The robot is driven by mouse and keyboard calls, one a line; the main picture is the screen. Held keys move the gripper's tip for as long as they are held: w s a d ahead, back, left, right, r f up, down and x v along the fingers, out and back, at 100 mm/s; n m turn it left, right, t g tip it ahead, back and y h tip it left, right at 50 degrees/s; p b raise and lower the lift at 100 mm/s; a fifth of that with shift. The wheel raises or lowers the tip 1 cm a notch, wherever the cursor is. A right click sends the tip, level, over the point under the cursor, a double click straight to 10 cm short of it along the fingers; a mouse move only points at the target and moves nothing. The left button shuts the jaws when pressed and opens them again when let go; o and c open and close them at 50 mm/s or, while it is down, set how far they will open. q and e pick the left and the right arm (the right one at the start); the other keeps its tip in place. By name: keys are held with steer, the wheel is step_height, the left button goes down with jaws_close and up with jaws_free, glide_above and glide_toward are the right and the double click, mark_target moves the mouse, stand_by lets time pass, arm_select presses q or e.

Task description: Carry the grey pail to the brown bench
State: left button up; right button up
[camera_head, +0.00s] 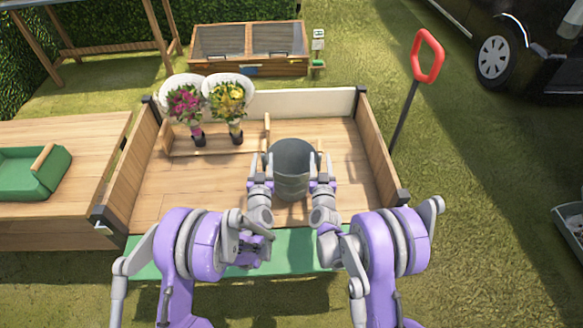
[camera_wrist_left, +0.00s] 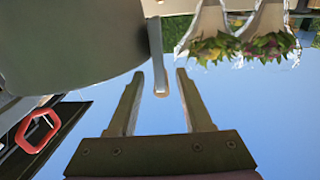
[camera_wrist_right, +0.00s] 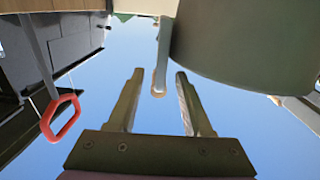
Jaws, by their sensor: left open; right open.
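The grey pail (camera_head: 291,168) stands upright in the wooden wagon bed (camera_head: 345,190), toward its front right. My left gripper (camera_head: 261,168) is at the pail's left side and my right gripper (camera_head: 320,168) is at its right side. In the left wrist view the pail (camera_wrist_left: 75,40) fills the upper left, and a grey side handle hangs between the open fingers (camera_wrist_left: 160,75). In the right wrist view the pail (camera_wrist_right: 250,45) is at upper right, with its other handle between the open fingers (camera_wrist_right: 160,75). I cannot tell which wooden piece is the brown bench.
Two wrapped bouquets (camera_head: 186,104) (camera_head: 228,102) stand at the wagon's back left. A wooden table (camera_head: 70,135) with a green trug (camera_head: 30,172) is at left. A wooden cold frame (camera_head: 250,68) is behind. A red-handled tool (camera_head: 428,56) rises at the right corner. Grass lies around.

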arm_select(q)
steer(key=shift+w, duration=2.2)
arm_select(e)
steer(key=shift+w, duration=2.2)
arm_select(q)
jaws_close()
arm_select(e)
jaws_close()
